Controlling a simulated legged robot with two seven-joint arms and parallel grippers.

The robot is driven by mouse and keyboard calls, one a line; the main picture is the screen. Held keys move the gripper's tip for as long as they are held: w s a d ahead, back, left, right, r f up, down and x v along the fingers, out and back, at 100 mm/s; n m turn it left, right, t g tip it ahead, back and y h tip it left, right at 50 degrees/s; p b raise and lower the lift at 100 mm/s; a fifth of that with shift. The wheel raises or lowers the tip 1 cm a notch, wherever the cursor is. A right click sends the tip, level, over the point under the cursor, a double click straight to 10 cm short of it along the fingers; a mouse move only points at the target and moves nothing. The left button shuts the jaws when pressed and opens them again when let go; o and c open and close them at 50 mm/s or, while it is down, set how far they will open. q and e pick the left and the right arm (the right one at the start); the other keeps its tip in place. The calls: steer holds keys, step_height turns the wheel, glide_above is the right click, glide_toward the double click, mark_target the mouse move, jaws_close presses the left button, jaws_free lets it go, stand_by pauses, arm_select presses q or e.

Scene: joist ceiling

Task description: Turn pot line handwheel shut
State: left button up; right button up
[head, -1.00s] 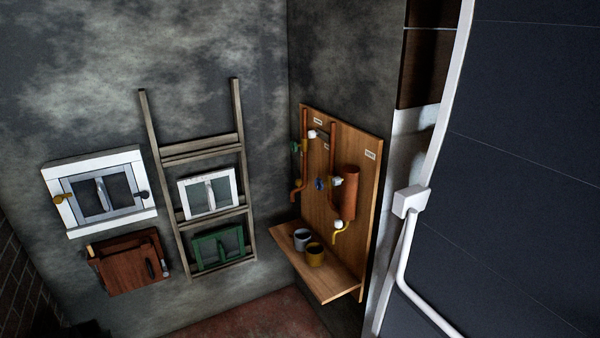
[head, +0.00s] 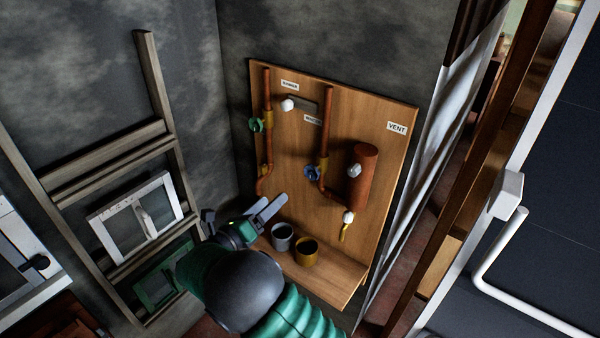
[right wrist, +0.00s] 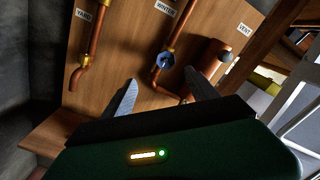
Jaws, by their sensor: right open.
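A wooden board (head: 290,185) on the wall carries copper pipes with several handles. A green handwheel (head: 255,125) is on the left pipe and a blue handwheel (head: 312,173) is on the middle pipe. The blue wheel also shows in the right wrist view (right wrist: 166,59), beyond my fingers. I see no label reading "pot", so I cannot tell which wheel is the pot line's. My right gripper (head: 268,205) is open and empty, below and left of the blue wheel in the head view, apart from it. My left gripper is not in view.
A grey cup (head: 283,237) and a yellow cup (head: 306,252) stand on the board's shelf (head: 335,278), close to my right gripper. A copper cylinder (head: 361,178) is right of the blue wheel. A ladder rack (head: 105,160) stands left. A door with a white handle (head: 490,260) is at right.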

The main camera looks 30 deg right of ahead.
glide_toward(310, 173)
steer(key=p+x, duration=0.1)
steer(key=x, duration=0.7)
steer(key=shift+w+d+f, duration=0.1)
steer(key=shift+w+d, duration=0.2)
steer(key=shift+w+d+r, duration=0.15)
steer(key=shift+d+r, duration=0.1)
steer(key=shift+d, duration=0.3)
steer(key=shift+w+d+f, duration=0.1)
steer(key=shift+d+f, duration=0.1)
steer(key=shift+d, duration=0.3)
steer(key=shift+c, duration=0.9)
steer(key=c, duration=0.5)
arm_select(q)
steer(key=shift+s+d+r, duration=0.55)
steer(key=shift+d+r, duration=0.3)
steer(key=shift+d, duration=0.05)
arm_select(e)
steer(key=c, duration=0.7)
